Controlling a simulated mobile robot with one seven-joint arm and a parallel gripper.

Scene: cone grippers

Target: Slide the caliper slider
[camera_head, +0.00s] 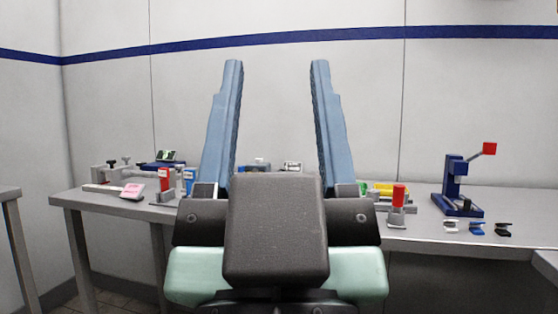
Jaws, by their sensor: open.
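My gripper (276,66) fills the middle of the camera_head view. Its two long blue fingers point up and stand wide apart, with nothing between them. A flat grey bar with a pink-faced block (133,191) lies on the left part of the bench; it looks like the caliper with its slider, but it is too small to be sure. My gripper is to the right of it and not touching it. My gripper and its dark body hide the middle of the bench.
The grey bench (420,229) runs across the view. Red-handled clamps stand at left (165,184) and right (398,203). A blue press with a red-ended lever (455,185) stands at right, with several small clips before it. A grey vise-like fixture (113,172) is behind the bar.

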